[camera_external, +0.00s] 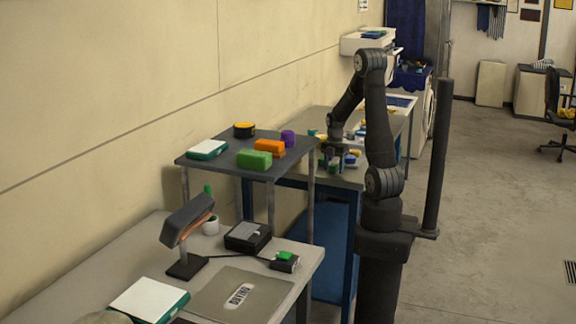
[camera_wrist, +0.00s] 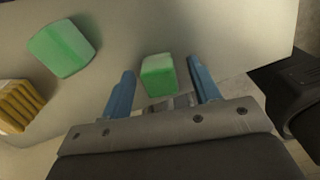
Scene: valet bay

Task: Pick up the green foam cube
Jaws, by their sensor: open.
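A small green foam cube (camera_wrist: 158,75) shows in the wrist view between the two blue fingers of my gripper (camera_wrist: 162,70). The fingers are open, with a gap on either side of the cube. I cannot tell how far the cube is below the fingertips. In the external view my gripper (camera_external: 338,162) is low over the far workbench, and a small green piece shows at it, partly hidden. A second, larger green block (camera_wrist: 62,47) lies to the left in the wrist view.
A yellow ribbed object (camera_wrist: 18,104) lies at the wrist view's left edge. Several small coloured items are on the workbench (camera_external: 308,126) around my gripper. A raised grey shelf (camera_external: 215,163) beside it holds a green block (camera_external: 254,160), an orange block (camera_external: 269,148) and other items.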

